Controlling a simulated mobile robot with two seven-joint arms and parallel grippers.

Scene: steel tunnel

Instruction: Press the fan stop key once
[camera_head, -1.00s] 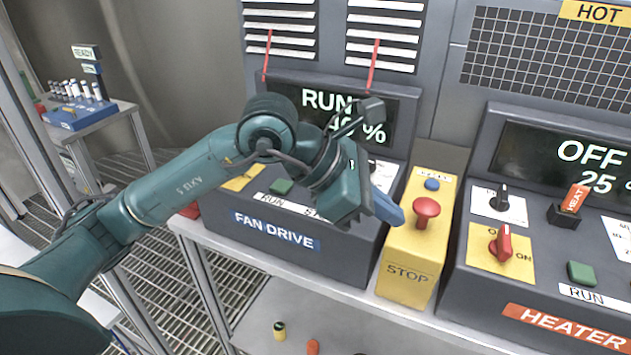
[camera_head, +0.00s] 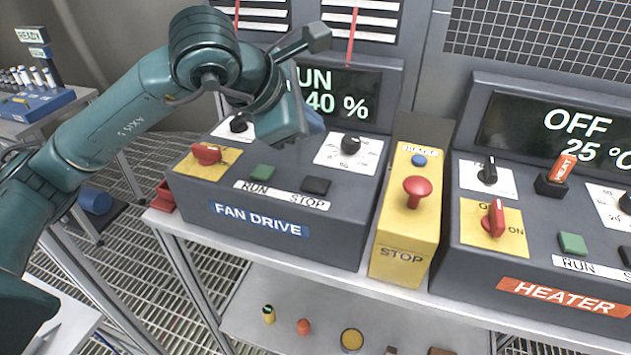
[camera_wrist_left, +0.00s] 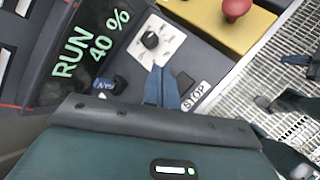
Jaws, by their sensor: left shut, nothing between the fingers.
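The fan drive panel (camera_head: 335,225) is a dark grey sloped box, and its display (camera_head: 345,95) reads RUN 40 %. The fan stop key (camera_head: 315,186) is a black square button above the STOP label, to the right of the green run key (camera_head: 262,172). In the left wrist view the stop key (camera_wrist_left: 186,82) lies just right of the fingertips. My left gripper (camera_head: 314,124) is shut and empty.
A yellow box with a red mushroom button (camera_head: 416,190) stands right of the fan panel. The heater panel (camera_head: 545,255), showing OFF, is beyond it. A white dial (camera_head: 349,147) and a red switch (camera_head: 207,153) sit on the fan panel.

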